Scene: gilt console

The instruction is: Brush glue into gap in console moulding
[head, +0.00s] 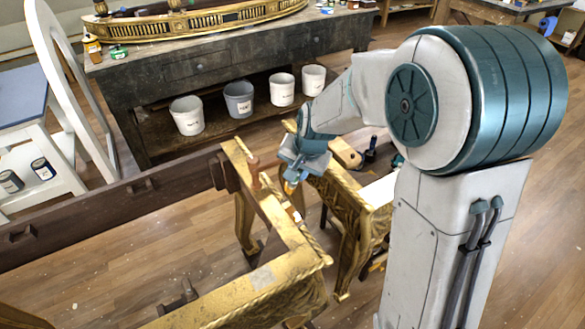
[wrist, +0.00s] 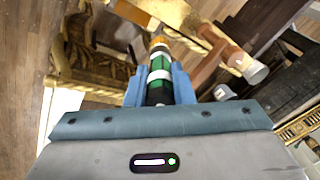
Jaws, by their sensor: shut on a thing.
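The gilt console (head: 270,225) is an open gold frame with carved moulding, standing over the wood floor. Its gold rail also shows at the top of the wrist view (wrist: 165,12). My gripper (head: 291,172) is just above the console's right rail. A pale and reddish break (head: 297,214) in the rail below may be the gap. The tool's tip is hard to make out.
A wooden clamp-like piece (head: 255,172) stands up from the rail, close left of my gripper; it also shows in the wrist view (wrist: 222,55). A dark beam (head: 110,215) crosses at left.

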